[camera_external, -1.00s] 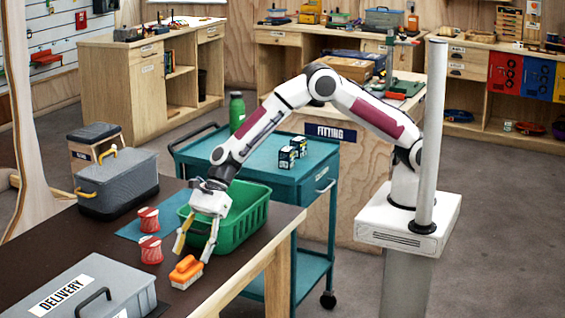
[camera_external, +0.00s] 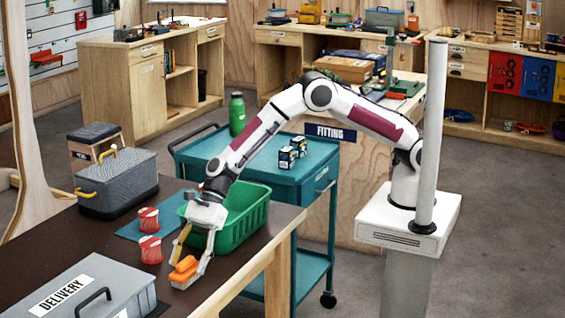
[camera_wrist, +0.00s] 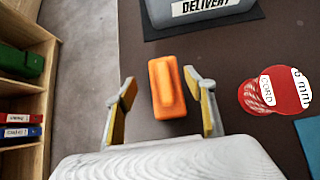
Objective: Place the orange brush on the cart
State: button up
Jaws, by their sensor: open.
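The orange brush (camera_external: 184,271) lies on the dark table near its front edge. In the wrist view the brush (camera_wrist: 167,87) sits between my two open fingers, with a gap on each side. My gripper (camera_external: 191,262) points down over the brush, and it also shows in the wrist view (camera_wrist: 165,108). The teal cart (camera_external: 254,178) stands behind the table, to the right of the green basket.
The green basket (camera_external: 250,222) stands on the table close behind my gripper. Two red-and-white cord spools (camera_external: 150,249) stand to the left. A grey DELIVERY box (camera_external: 85,285) is at the front left, and a grey toolbox (camera_external: 117,185) behind. The cart top has free room.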

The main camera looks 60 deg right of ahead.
aim_at(179, 273)
jog(key=shift+f, duration=0.1)
dwell(0.3)
jog(key=shift+w+a+f, duration=0.2)
jog(key=shift+a+f, duration=0.25)
jog(key=shift+a, duration=0.2)
jog(key=shift+w+a+f, duration=0.15)
jog(key=shift+a+f, duration=0.25)
jog(key=shift+a, duration=0.2)
jog(key=shift+x, duration=1.05)
jog(key=c, duration=1.3)
jog(key=shift+r, duration=0.1)
jog(key=shift+r, duration=4.95)
